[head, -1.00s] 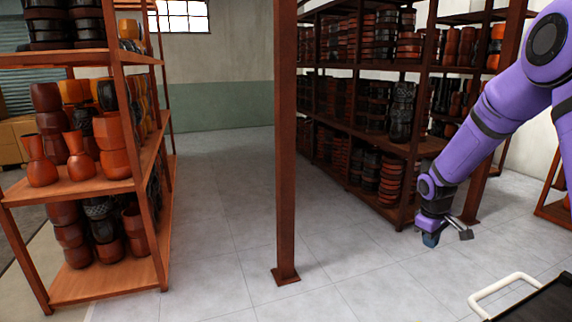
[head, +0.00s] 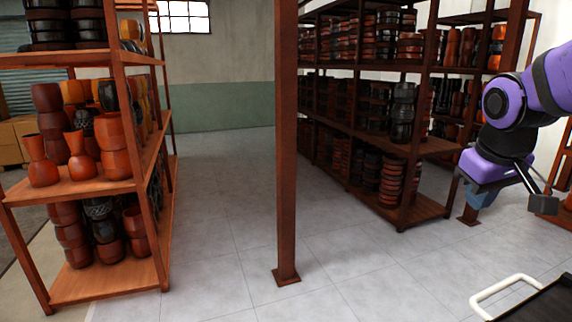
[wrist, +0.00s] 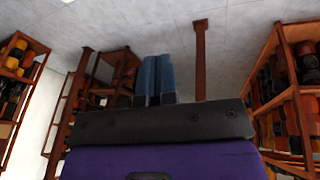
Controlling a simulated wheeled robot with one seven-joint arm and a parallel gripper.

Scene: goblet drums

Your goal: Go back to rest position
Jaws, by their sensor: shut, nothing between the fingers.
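My gripper (head: 478,200) is at the right of the head view, on the end of my purple arm, above the floor and in front of the right shelf rack. In the wrist view my gripper (wrist: 153,78) shows two blue fingers side by side, shut with nothing between them. No object is held or touched by it.
A shelf rack (head: 136,184) of drums stands at left, and another rack (head: 425,146) at right behind my gripper. A brown post (head: 286,150) stands mid-view. A black surface with a white handle (head: 506,284) is at lower right. The tiled floor (head: 225,215) between racks is clear.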

